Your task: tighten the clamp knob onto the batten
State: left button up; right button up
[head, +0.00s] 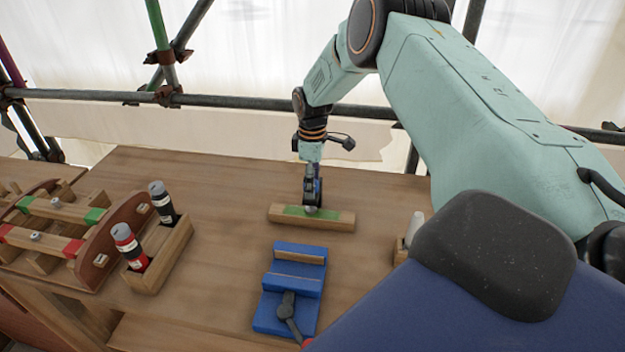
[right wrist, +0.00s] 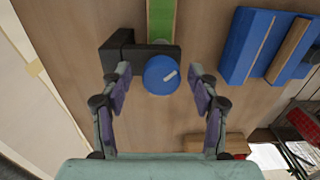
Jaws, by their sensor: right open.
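The batten (head: 342,219), a wooden bar with a green band on top, lies on the bench beyond the blue vise. Its green band also shows in the right wrist view (right wrist: 160,18). There, a black clamp (right wrist: 118,52) sits at the batten, with a round blue knob (right wrist: 158,78) bearing a pale mark. My right gripper (head: 312,203) points down over the batten. In the right wrist view its fingers (right wrist: 160,82) are open, one each side of the knob, with gaps and no visible contact. In the head view the gripper largely hides clamp and knob. My left gripper is not in view.
The blue vise (head: 272,312) with its grey handle stands in front of the batten. At left are a wooden holder (head: 178,255) with black and red cylinders, and a rack (head: 85,270) with green and red bars. Scaffold tubes (head: 230,101) run behind. Bench space between holder and batten is clear.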

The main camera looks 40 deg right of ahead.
jog(key=shift+w+a+r, duration=0.1)
jog(key=shift+a+r, duration=0.05)
jog(key=shift+a, duration=0.25)
jog(key=c, duration=0.4)
jog(key=shift+d, duration=0.3)
jog(key=c, duration=0.4)
jog(key=shift+a, duration=0.15)
jog(key=c, duration=0.4)
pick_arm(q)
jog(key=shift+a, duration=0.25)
pick_arm(e)
jog(key=shift+o, duration=0.2)
jog(key=shift+m, duration=0.3)
